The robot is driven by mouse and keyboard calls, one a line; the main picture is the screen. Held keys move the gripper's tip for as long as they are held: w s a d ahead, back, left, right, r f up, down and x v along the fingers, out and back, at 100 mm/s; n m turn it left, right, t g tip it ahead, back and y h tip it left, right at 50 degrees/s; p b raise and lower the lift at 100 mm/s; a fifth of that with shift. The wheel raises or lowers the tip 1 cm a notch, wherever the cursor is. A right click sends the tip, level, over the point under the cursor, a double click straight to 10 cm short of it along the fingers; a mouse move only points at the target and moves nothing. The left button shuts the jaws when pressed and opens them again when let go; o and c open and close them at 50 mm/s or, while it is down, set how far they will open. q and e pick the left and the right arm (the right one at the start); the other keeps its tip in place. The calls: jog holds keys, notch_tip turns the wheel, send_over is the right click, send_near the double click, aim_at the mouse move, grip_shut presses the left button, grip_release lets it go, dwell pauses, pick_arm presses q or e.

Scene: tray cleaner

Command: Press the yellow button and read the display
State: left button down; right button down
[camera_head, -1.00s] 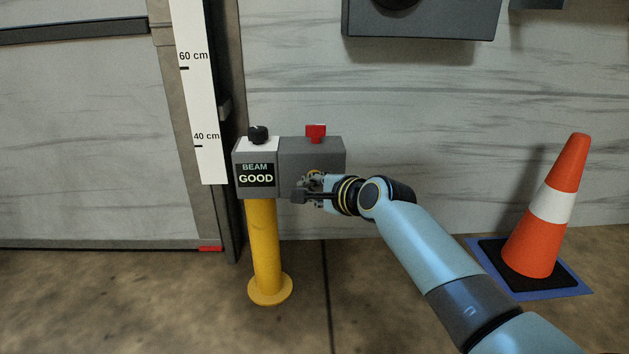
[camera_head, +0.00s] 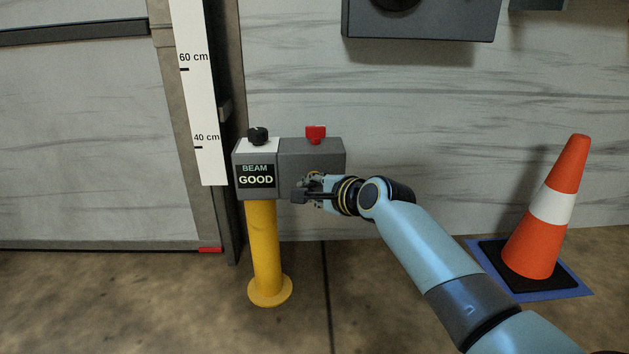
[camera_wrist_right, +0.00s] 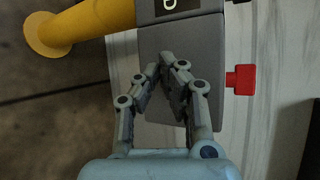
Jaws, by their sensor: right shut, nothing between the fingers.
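The display (camera_head: 256,176) on the front of the grey box (camera_head: 309,150) reads "BEAM GOOD" in light letters on black. Part of it also shows at the top of the wrist view (camera_wrist_right: 180,5). My right gripper (camera_head: 300,192) is at the front of the box's right half, fingers pointing at its face. In the right wrist view its fingertips (camera_wrist_right: 165,65) are together with nothing between them, over the grey face. I cannot tell whether they touch it. No yellow button shows clearly; the fingers cover part of the face. My left gripper is not in view.
A yellow post (camera_head: 264,250) carries the box. A black knob (camera_head: 258,135) and a red knob (camera_head: 316,133) stand on top. A height scale (camera_head: 203,110) is to the left. An orange cone (camera_head: 535,245) stands on the floor at right. A grey unit (camera_head: 420,22) hangs above.

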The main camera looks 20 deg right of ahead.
dwell(0.5)
jog(key=shift+w+d, duration=0.1)
jog(key=shift+w, duration=0.3)
jog(key=shift+w+d, duration=0.15)
jog(key=shift+w, duration=0.35)
dwell(0.6)
jog(key=shift+s+a+p, duration=0.25)
jog(key=shift+s+p, duration=0.55)
jog(key=shift+s, duration=0.1)
jog(key=shift+s, duration=0.1)
